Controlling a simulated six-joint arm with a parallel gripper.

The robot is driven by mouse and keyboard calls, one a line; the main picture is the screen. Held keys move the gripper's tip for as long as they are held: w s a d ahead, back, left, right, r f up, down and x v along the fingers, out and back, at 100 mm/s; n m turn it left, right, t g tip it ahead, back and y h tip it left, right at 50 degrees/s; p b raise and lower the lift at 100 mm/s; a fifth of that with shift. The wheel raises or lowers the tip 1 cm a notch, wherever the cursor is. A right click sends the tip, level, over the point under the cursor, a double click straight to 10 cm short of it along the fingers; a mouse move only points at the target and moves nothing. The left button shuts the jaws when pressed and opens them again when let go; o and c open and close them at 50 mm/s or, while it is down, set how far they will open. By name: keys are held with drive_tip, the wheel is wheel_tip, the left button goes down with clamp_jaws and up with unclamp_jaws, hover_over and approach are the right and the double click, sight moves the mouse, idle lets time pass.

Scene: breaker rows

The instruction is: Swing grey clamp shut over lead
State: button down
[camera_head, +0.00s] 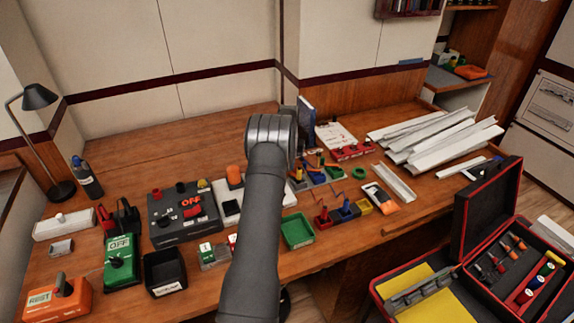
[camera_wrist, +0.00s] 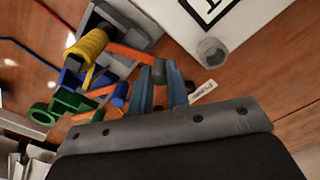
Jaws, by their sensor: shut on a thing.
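In the wrist view my gripper (camera_wrist: 164,78) has its two blue-grey fingers close together on a small dark grey knob (camera_wrist: 158,71). The knob looks like the handle of the grey clamp, but the fingers hide most of its join. Orange strips (camera_wrist: 124,51) run beside the fingers. A grey block (camera_wrist: 128,32) with a yellow ribbed cylinder (camera_wrist: 88,46) stands to the upper left. Blue and green round-ended parts (camera_wrist: 66,102) lie to the left. Which part is the lead is unclear. In the head view my arm hides the gripper and the clamp.
In the wrist view a clear round cup (camera_wrist: 212,52) and a small white label (camera_wrist: 203,92) are close right of the fingers. In the head view a green tray (camera_head: 298,231), a dark OFF box (camera_head: 185,218) and white channels (camera_head: 440,135) surround the work area. An open case (camera_head: 487,210) stands at right.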

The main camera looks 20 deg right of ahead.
drive_tip(key=shift+w+d+m, duration=0.1)
drive_tip(key=shift+d+m, duration=0.25)
drive_tip(key=shift+m, duration=0.65)
drive_tip(key=shift+w+d+m, duration=0.1)
drive_tip(key=shift+d+m, duration=0.25)
drive_tip(key=shift+m, duration=0.65)
drive_tip(key=shift+r, duration=0.1)
drive_tip(key=c, duration=1.4)
unclamp_jaws()
drive_tip(key=shift+s, duration=0.1)
wheel_tip(320, 180, up, 17)
drive_tip(key=shift+r, duration=0.15)
wheel_tip(320, 180, down, 18)
drive_tip(key=shift+r, duration=0.25)
